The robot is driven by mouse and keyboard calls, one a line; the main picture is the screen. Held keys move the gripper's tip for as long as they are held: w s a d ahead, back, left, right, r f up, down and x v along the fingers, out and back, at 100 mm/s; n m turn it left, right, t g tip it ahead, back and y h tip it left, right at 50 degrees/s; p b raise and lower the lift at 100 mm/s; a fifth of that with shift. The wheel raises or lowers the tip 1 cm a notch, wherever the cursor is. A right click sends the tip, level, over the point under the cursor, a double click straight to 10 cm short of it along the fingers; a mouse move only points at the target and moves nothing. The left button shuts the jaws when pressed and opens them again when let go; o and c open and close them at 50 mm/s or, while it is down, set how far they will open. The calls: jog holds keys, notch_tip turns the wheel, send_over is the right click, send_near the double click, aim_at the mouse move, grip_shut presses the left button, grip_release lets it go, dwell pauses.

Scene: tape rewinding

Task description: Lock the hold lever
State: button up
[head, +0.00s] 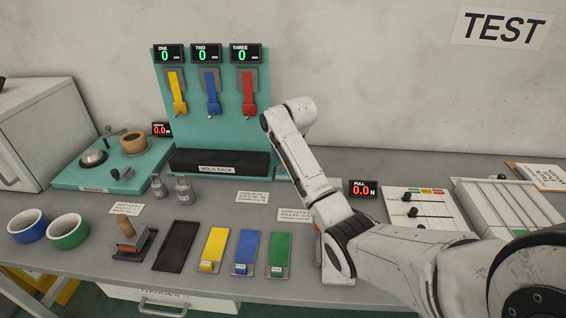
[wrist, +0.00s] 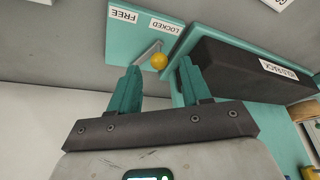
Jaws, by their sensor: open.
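My gripper (wrist: 160,66) is open and empty, with one teal finger on either side of the knob in the picture. I cannot tell whether either finger touches it. The knob appears nearer to LOCKED than to FREE. In the head view my arm hides the lever and the gripper.
The black hold rack (head: 219,163) stands beside the lever plate, close to a finger in the wrist view. Three hanging straps, yellow (head: 177,93), blue (head: 211,92) and red (head: 247,93), are above it. A pull display (head: 363,188) and slider panel (head: 420,208) are to the right.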

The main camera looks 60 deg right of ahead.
jog(key=v, duration=0.7)
jog(key=shift+r, duration=0.15)
